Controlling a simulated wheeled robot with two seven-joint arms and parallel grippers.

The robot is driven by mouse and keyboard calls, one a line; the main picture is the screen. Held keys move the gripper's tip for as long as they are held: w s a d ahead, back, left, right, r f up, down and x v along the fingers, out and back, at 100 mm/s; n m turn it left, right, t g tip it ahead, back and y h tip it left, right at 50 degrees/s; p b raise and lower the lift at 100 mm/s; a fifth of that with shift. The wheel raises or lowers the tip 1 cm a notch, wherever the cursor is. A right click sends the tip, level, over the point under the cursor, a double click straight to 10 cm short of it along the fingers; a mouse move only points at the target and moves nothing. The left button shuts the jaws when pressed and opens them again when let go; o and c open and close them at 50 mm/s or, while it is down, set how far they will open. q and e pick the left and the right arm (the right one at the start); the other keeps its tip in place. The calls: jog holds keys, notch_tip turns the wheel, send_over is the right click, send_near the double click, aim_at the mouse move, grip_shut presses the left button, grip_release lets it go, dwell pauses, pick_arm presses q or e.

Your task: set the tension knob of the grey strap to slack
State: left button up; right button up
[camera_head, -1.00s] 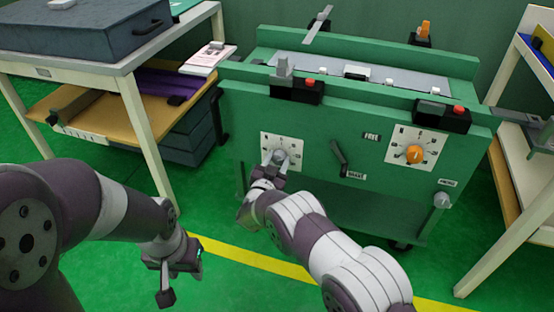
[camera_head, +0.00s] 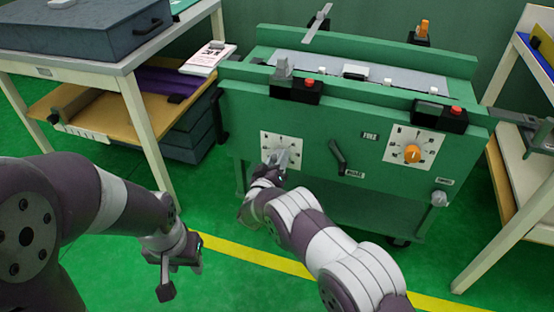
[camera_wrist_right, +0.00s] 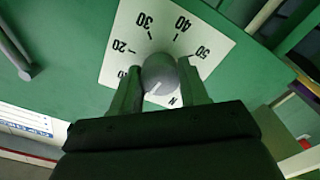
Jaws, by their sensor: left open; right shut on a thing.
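The grey knob (camera_head: 281,158) sits on a white dial plate (camera_head: 268,142) at the left of the green cart's front. In the right wrist view the grey knob (camera_wrist_right: 160,70) is between the two fingers of my right gripper (camera_wrist_right: 158,82), which is shut on it. A white pointer line shows low on the knob, and the plate (camera_wrist_right: 122,48) reads 20, 30, 40 and 50 around it. The lower part of the plate is hidden by my gripper. My left gripper (camera_head: 170,272) is open and empty, low at the left, away from the cart.
An orange knob (camera_head: 412,153) on a second dial plate is at the cart's right. A dark lever (camera_head: 338,155) stands between the dials, near small labels. Black blocks with red buttons (camera_head: 308,83) sit on the cart's top edge. Tables (camera_head: 150,130) stand at left and right.

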jog(key=shift+f+n, duration=0.1)
jog(key=shift+n, duration=0.5)
jog(key=o, duration=1.1)
jog(key=shift+c, duration=0.2)
jog(key=shift+s, duration=0.1)
jog(key=p+v, duration=0.5)
jog(key=v, duration=0.7)
jog(key=shift+s, duration=0.25)
jog(key=shift+a, duration=0.1)
